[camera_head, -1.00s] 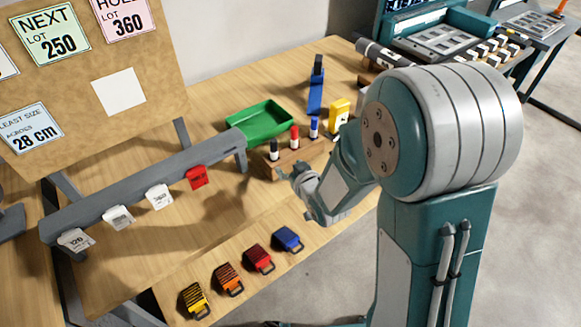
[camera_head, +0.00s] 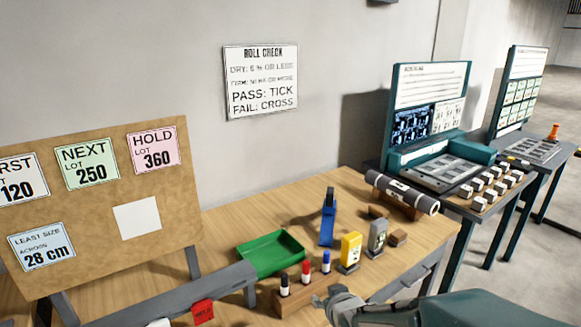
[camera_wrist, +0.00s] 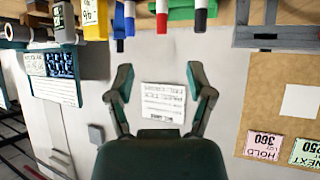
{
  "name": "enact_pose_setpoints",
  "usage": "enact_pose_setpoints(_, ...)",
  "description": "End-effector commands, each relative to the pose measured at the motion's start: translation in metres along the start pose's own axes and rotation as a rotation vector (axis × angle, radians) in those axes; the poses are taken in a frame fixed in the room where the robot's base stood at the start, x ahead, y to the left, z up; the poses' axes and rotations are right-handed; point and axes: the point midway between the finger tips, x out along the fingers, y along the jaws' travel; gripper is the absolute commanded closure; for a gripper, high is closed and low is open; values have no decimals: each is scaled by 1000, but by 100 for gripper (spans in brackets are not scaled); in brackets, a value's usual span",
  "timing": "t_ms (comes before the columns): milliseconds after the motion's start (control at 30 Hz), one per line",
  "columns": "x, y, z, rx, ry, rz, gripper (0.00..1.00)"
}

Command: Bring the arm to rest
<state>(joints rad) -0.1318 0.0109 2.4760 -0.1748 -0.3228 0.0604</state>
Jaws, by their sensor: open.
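My gripper (camera_wrist: 158,76) is open and empty in the wrist view, which shows the scene upside down. Its two dark green fingers stand apart, with the wall and a white sign between them. In the head view, part of my gripper (camera_head: 343,301) shows at the bottom edge, in front of the marker holder. My teal arm runs off at the bottom right. The fingertips are hard to make out in the head view.
A wooden holder (camera_head: 302,295) with several markers and a green tray (camera_head: 270,252) are close to my gripper. Yellow (camera_head: 350,250) and grey (camera_head: 377,237) devices and a grey roll (camera_head: 402,193) stand farther right. A notice board (camera_head: 100,205) rises at left.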

Motion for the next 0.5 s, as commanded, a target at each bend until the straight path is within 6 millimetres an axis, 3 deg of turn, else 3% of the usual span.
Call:
enact_pose_setpoints(233, -78, 28, -6, 65, -158, 90, 32)
enact_pose_setpoints(500, -171, 34, 13, 153, -339, 128, 32)
